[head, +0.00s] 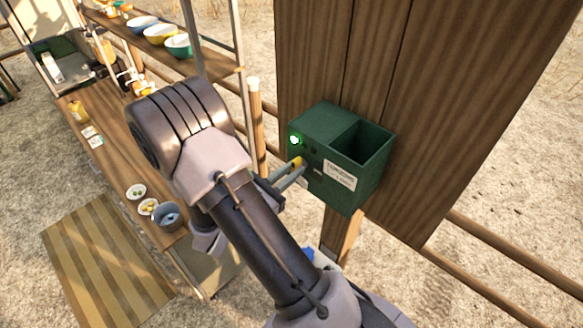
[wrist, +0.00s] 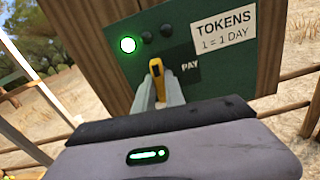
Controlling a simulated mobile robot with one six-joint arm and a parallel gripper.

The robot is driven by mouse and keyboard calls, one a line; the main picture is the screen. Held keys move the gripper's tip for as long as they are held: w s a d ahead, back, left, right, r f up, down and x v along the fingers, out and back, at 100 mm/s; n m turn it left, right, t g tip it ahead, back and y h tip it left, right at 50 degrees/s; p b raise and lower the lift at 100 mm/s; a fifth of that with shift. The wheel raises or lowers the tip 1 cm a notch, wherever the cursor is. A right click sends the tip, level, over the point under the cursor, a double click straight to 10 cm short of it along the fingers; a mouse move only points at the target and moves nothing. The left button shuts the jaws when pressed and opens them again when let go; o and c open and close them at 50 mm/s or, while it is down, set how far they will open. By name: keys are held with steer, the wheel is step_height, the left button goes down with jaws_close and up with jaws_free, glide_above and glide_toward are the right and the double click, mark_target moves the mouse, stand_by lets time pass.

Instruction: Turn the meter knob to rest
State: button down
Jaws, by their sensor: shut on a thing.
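The meter (head: 325,130) is a dark green box fixed to a wooden board, with an open bin at its right. Its yellow knob (wrist: 157,78) sits on the front face beside the PAY label (wrist: 190,66). My gripper (head: 293,172) reaches the front face from the left. In the wrist view my gripper (wrist: 160,92) has its fingers closed around the knob, which stands nearly upright with a slight tilt. A green lamp (wrist: 128,45) is lit at the left of a row; two dark lamps are beside it. The fingers hide part of the knob.
A white TOKENS label (wrist: 224,31) is on the meter's front. The wooden board (head: 430,120) stands behind it, with rails at right. A long wooden counter (head: 115,165) with small bowls stands at left. A striped mat (head: 105,265) lies on the ground.

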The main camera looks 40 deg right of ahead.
stand_by(0.6)
steer(key=c, duration=1.4)
jaws_free()
steer(key=s+a+b, duration=0.1)
steer(key=a+b, duration=0.1)
steer(key=a, duration=1.5)
steer(key=shift+s+a, duration=0.2)
